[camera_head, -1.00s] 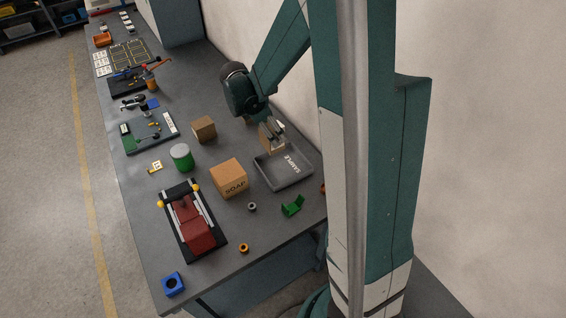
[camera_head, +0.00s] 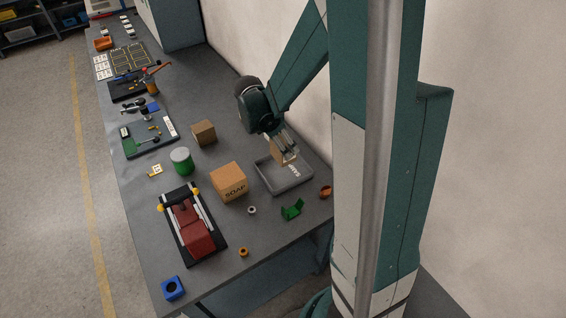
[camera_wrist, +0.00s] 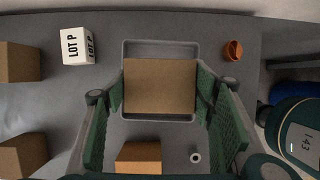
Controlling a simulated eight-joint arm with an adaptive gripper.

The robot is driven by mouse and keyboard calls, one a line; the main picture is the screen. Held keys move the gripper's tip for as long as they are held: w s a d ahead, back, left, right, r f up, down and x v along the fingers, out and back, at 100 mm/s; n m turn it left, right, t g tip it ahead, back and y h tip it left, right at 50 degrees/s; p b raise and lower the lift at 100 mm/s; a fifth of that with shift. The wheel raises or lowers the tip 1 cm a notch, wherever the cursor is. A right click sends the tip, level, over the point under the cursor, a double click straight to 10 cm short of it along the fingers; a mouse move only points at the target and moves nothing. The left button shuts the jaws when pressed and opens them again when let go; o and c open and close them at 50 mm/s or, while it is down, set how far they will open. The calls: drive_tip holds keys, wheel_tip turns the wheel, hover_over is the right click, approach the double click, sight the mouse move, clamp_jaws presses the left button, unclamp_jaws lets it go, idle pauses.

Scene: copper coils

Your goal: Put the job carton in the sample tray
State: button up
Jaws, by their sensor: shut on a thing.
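The job carton, a plain tan box (camera_wrist: 160,86), sits between the two green fingers of my gripper (camera_wrist: 161,100) in the wrist view. In the head view my gripper (camera_head: 284,150) is shut on the carton (camera_head: 275,151), which is partly hidden by the fingers. The sample tray (camera_head: 270,184) is a shallow grey tray marked SAMPLE, close to the wall. The carton is over the tray; its height above the floor is hard to tell. In the wrist view the tray's rim (camera_wrist: 160,43) shows around the carton, which hides most of the tray floor.
A smaller brown box (camera_head: 203,132) and a green can (camera_head: 181,162) are farther left. A green bracket (camera_head: 292,209) and an orange cup (camera_head: 325,192) lie near the tray.

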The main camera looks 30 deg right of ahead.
sight(275, 149)
drive_tip(key=shift+f, duration=2.45)
drive_tip(key=shift+f, duration=2.05)
drive_tip(key=shift+f+b, duration=0.2)
drive_tip(key=shift+b, duration=0.25)
drive_tip(key=o, duration=1)
drive_tip(key=shift+r, duration=0.2)
drive_tip(key=shift+p+v, duration=0.6)
drive_tip(key=shift+v, duration=5.4)
